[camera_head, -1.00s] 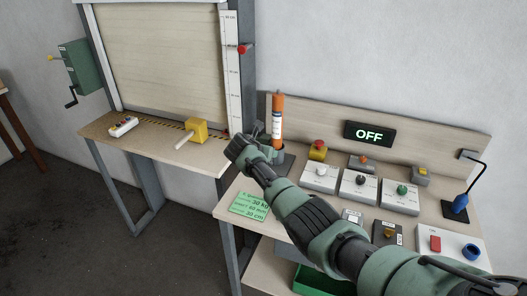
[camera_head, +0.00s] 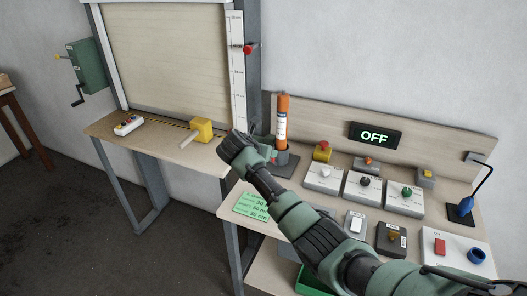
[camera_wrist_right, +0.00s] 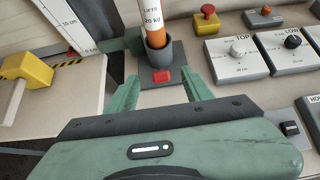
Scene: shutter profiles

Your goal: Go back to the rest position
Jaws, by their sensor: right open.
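My right arm comes in from the lower right of the head view, with its gripper end (camera_head: 262,152) over the left part of the control bench, in front of the orange tube. In the right wrist view the right gripper (camera_wrist_right: 162,92) is open, its two green fingers apart with nothing between them. The orange tube (camera_head: 283,118), labelled with 20 kg in the wrist view, stands upright in a dark holder (camera_head: 284,162) just beyond the fingers. A small red block (camera_wrist_right: 162,76) shows on the holder's base. My left gripper is not in view.
The control bench carries several knob boxes (camera_head: 323,178), an OFF display (camera_head: 375,135), a green note (camera_head: 251,207) and a blue lamp-like tool (camera_head: 463,207). To the left, a shutter (camera_head: 165,60) stands above a ledge with a yellow block with a handle (camera_head: 201,130) and a button box (camera_head: 128,125).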

